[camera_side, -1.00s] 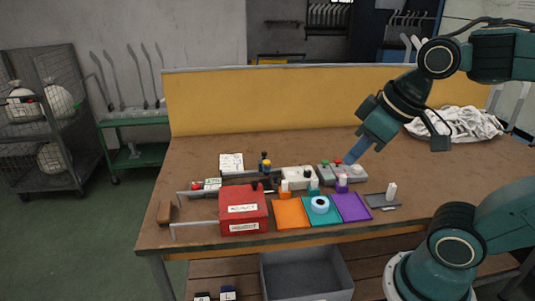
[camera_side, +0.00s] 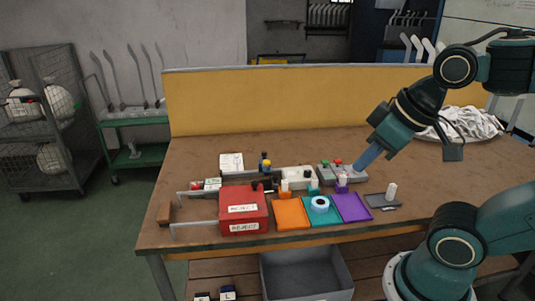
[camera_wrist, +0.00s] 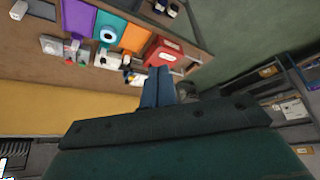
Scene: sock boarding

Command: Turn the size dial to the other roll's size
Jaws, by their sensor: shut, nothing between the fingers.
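A grey control box (camera_side: 335,173) with green and red buttons sits at the middle of the bench. My gripper (camera_side: 357,168) is shut and empty, its blue fingers slanting down over the box's right end. The fingertips hide part of that end; I cannot tell whether they touch it. The same box (camera_wrist: 54,47) shows a pale round knob (camera_wrist: 48,47), possibly the size dial; its setting is unreadable. A white roll (camera_side: 320,203) lies on the teal mat (camera_side: 314,219). In the wrist view my gripper (camera_wrist: 158,70) points toward the bench.
A white unit (camera_side: 299,174) stands left of the control box. Orange (camera_side: 291,215) and purple (camera_side: 352,208) mats flank the teal one. A red box (camera_side: 242,212) stands at the left. A dark tray (camera_side: 382,203) with a white piece lies to the right.

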